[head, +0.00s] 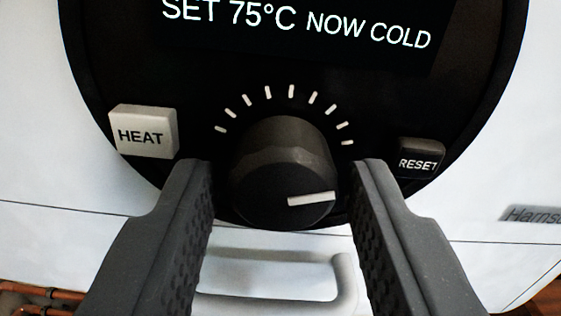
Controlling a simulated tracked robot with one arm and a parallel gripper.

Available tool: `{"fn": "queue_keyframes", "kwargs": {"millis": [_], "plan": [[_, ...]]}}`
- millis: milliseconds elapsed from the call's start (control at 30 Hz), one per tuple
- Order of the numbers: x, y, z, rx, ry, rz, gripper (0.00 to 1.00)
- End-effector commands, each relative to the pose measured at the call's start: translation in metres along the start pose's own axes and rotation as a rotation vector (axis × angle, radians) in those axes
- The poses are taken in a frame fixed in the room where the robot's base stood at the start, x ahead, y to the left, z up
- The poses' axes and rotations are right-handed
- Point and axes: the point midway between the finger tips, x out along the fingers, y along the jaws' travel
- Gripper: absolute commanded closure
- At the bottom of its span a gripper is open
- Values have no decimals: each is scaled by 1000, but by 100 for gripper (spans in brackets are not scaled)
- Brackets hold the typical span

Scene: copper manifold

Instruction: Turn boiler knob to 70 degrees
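The boiler knob (280,165) is a dark, round dial in the middle of the head view. Its white pointer line (312,198) points to the right and slightly up. An arc of white tick marks (291,92) runs above it. The display (300,30) reads "SET 75°C NOW COLD". My gripper (280,190) is open, with one dark ridged finger on each side of the knob. Gaps show between the fingers and the knob, so it is not gripped.
A white HEAT button (143,132) is left of the knob and a dark RESET button (421,160) is right. A pale handle (345,280) sits below on the white boiler casing (40,170). Copper pipes (40,293) show at the lower left.

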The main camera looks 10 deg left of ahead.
Motion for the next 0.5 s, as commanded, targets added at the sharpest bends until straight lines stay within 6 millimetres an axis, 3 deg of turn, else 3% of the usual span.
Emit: {"fn": "queue_keyframes", "kwargs": {"millis": [333, 367, 467, 500], "plan": [[3, 0, 0, 0, 0, 1, 61], [3, 0, 0, 0, 0, 1, 64], [3, 0, 0, 0, 0, 1, 92], [3, 0, 0, -1, 0, 1, 94]]}}
